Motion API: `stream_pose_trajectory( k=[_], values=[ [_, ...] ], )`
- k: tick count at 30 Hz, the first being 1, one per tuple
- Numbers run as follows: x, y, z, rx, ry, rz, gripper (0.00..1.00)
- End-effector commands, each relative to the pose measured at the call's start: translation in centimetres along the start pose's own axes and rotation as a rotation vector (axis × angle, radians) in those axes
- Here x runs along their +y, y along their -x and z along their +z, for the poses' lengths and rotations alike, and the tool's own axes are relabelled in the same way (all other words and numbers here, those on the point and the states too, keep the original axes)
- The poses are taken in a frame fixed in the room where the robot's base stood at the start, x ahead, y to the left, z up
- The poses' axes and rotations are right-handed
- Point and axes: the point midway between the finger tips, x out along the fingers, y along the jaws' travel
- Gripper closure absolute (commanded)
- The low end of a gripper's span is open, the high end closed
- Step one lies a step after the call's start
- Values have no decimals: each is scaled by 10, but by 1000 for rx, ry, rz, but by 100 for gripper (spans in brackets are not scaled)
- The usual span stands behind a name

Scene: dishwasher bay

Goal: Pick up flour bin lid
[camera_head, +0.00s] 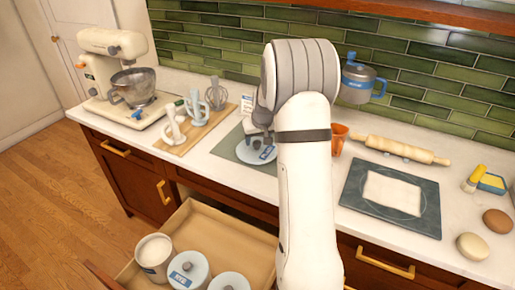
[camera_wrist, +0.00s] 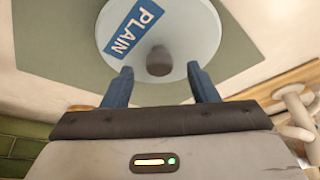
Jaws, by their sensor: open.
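The flour bin lid is a pale round disc with a dark knob and a blue label reading PLAIN; in the wrist view the lid (camera_wrist: 185,25) lies flat on a grey-green mat. In the head view the lid (camera_head: 252,154) shows partly behind my arm on the counter. My gripper (camera_wrist: 158,72) is open, its two blue fingers apart, with the knob (camera_wrist: 159,61) between the fingertips in the picture. I cannot tell how far above the knob they are. In the head view my gripper (camera_head: 264,139) is over the lid, mostly hidden by my arm.
The open drawer below holds an uncovered bin (camera_head: 154,252) of white contents and lidded bins (camera_head: 188,271). A board with whisk attachments (camera_head: 196,108) and a stand mixer (camera_head: 113,47) are left. An orange cup (camera_head: 339,139), rolling pin (camera_head: 400,150) and dark mat (camera_head: 425,213) are right.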

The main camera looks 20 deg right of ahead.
Motion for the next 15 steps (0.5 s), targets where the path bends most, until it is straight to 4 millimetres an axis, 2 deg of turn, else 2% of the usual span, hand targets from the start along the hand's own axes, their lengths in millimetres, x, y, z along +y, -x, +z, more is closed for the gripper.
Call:
stream_pose_trajectory(
  k=[3,6,12,15],
  values=[
    [0,-14,0,-2,0,0,47],
    [1,-18,0,1,0,1,47],
    [1,-20,0,1,-1,1,47],
    [1,-19,0,1,-1,1,53]
  ],
)
